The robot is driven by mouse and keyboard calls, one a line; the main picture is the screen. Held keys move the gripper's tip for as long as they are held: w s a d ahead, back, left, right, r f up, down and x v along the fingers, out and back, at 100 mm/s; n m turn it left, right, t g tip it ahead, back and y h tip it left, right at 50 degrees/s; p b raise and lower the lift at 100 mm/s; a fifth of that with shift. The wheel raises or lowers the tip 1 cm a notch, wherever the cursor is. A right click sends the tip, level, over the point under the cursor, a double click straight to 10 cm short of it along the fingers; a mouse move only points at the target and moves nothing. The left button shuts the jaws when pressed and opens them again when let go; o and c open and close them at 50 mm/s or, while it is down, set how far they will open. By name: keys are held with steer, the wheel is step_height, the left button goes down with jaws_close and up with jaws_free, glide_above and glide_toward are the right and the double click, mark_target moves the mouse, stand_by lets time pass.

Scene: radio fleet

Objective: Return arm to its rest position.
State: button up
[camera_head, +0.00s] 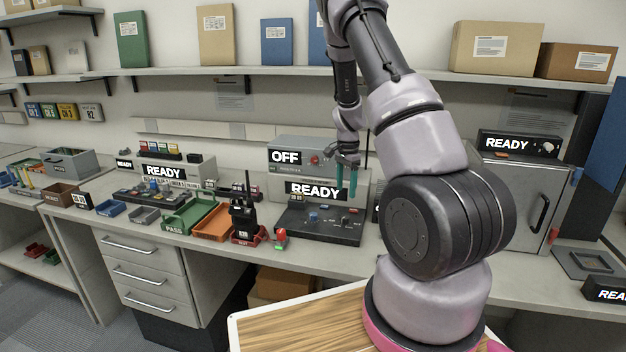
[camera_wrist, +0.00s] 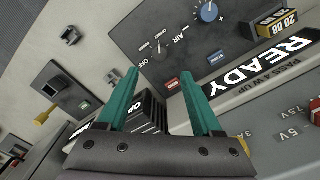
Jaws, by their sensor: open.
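My gripper (camera_head: 346,178) hangs from my raised arm over the back of the workbench, in front of the grey unit with the OFF and READY displays. In the wrist view my gripper (camera_wrist: 160,95) shows two teal fingers, apart, with nothing between them. Beyond the fingers is a dark panel (camera_wrist: 150,25) with a blue knob, a small OFF dial, and red and blue buttons. A READY display (camera_wrist: 285,70) lies to the right of the fingers. I cannot tell whether the fingertips touch anything.
A black radio (camera_head: 243,215) stands in a red holder on the bench (camera_head: 340,260). Green and orange trays (camera_head: 213,222) lie to its left. A grey cabinet (camera_head: 515,200) stands at the right. Shelves (camera_head: 250,71) with boxes and binders run along the wall behind my arm.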

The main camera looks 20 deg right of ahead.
steer(key=s+a+r+n+t+y, duration=0.15)
steer(key=s+a+r, duration=0.3)
steer(key=r, duration=0.75)
steer(key=s+a+r+n+t+y, duration=0.1)
steer(key=s+a+r+n+t, duration=0.25)
steer(key=r, duration=0.85)
steer(key=s+a+r+n+t, duration=0.1)
steer(key=s+a+r+n, duration=0.2)
steer(key=s, duration=0.7)
steer(key=s+a+r+n+t, duration=0.1)
steer(key=s+a+r, duration=0.3)
steer(key=s+r, duration=0.4)
steer(key=shift+s+a+r+n, duration=0.25)
steer(key=shift+s+a+n, duration=0.05)
steer(key=shift+s+n, duration=0.6)
steer(key=shift+h, duration=0.25)
